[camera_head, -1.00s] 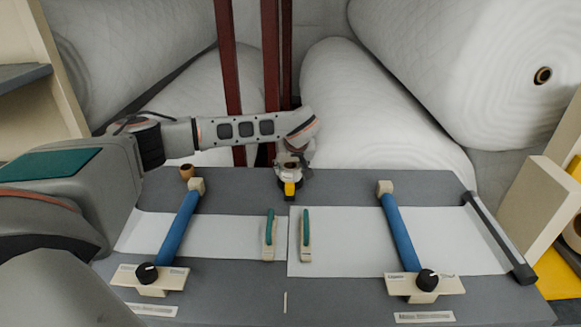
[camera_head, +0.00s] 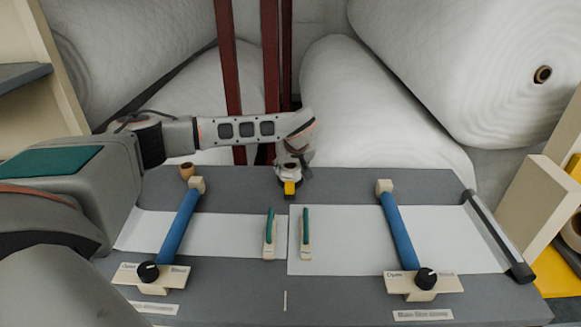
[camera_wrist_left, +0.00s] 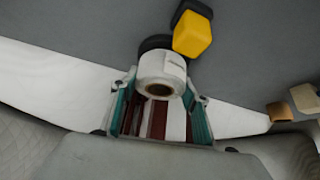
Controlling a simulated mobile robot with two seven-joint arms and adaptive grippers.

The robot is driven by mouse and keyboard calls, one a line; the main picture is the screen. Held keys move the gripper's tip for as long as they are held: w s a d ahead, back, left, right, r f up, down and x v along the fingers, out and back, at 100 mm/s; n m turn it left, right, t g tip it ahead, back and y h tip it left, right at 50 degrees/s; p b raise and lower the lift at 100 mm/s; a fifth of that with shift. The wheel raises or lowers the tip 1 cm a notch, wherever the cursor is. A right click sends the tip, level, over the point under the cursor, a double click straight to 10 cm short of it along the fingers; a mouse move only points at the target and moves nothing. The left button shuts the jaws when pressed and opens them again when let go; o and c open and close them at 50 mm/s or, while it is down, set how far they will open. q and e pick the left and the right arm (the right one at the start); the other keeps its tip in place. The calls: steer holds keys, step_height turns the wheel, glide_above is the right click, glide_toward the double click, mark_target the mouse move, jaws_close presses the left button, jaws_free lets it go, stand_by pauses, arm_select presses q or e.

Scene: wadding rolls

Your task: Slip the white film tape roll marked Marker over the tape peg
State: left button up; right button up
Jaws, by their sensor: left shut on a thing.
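A white roll with a brown core (camera_wrist_left: 160,75) sits between the teal fingers of my left gripper (camera_wrist_left: 160,105) in the left wrist view. The gripper is shut on it. In the head view my left gripper (camera_head: 291,165) points down at the back middle of the bench, and the roll (camera_head: 289,171) shows small under it. A yellow block (camera_head: 290,188) with a dark part beside it is right by the roll; the block also shows in the left wrist view (camera_wrist_left: 192,34). No marking is legible. I cannot make out the tape peg; the roll and gripper may hide it. My right gripper is not in view.
The grey bench (camera_head: 340,185) holds white sheets (camera_head: 345,250), two blue bars (camera_head: 180,228) (camera_head: 398,232) with black knobs, and two teal-topped handles (camera_head: 269,235) (camera_head: 306,235). Dark red posts (camera_head: 271,60) rise behind the bench.

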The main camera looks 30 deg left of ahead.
arm_select(q)
steer(key=shift+f, duration=0.35)
steer(key=o, duration=0.8)
steer(key=shift+p+v, duration=1)
steer(key=shift+v, duration=0.45)
steer(key=v, duration=0.8)
steer(key=shift+r, duration=0.1)
steer(key=shift+d, duration=0.1)
